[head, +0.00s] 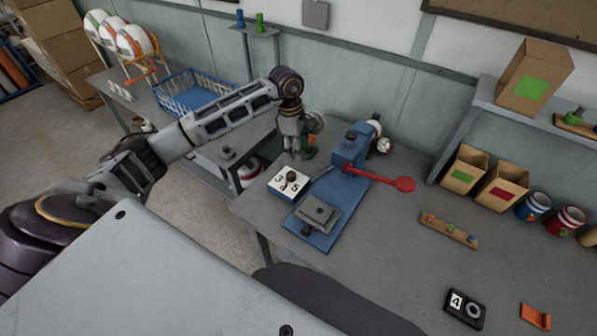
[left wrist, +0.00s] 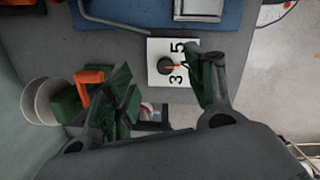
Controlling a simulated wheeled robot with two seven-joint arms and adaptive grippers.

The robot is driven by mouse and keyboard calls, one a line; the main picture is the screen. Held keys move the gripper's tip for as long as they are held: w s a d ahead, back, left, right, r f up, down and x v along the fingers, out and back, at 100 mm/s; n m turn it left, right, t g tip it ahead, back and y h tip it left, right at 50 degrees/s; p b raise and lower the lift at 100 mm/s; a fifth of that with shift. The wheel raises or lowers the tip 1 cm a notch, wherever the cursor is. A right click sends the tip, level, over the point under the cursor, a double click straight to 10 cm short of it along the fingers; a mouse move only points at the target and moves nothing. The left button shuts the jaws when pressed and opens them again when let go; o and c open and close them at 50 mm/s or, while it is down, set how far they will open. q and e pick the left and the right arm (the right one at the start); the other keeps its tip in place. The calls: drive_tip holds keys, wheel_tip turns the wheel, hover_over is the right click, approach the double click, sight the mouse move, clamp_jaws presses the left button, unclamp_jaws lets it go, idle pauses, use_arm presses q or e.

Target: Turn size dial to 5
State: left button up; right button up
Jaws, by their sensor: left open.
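My left gripper (head: 295,153) hangs pointing down, just behind the dial in the head view. Its fingers (left wrist: 163,92) are open and empty, apart from the knob. My right gripper is not in view.
The blue press (head: 350,150) with its red lever (head: 402,183) stands just right of the dial. A peg strip (head: 449,231), cartons and cans stand further right. A blue basket (head: 195,97) is behind my left arm.

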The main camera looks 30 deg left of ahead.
sight(292, 174)
use_arm(q)
drive_tip(key=a+y, duration=0.1)
drive_tip(key=a, duration=0.1)
drive_tip(key=shift+a+y, duration=0.3)
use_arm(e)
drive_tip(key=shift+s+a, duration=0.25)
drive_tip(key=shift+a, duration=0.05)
use_arm(q)
drive_tip(key=shift+f, duration=0.1)
drive_tip(key=shift+f+p, duration=1.25)
drive_tip(key=shift+f, duration=5.6)
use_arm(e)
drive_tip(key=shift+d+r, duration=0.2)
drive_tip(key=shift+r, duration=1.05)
use_arm(q)
drive_tip(key=c, duration=1)
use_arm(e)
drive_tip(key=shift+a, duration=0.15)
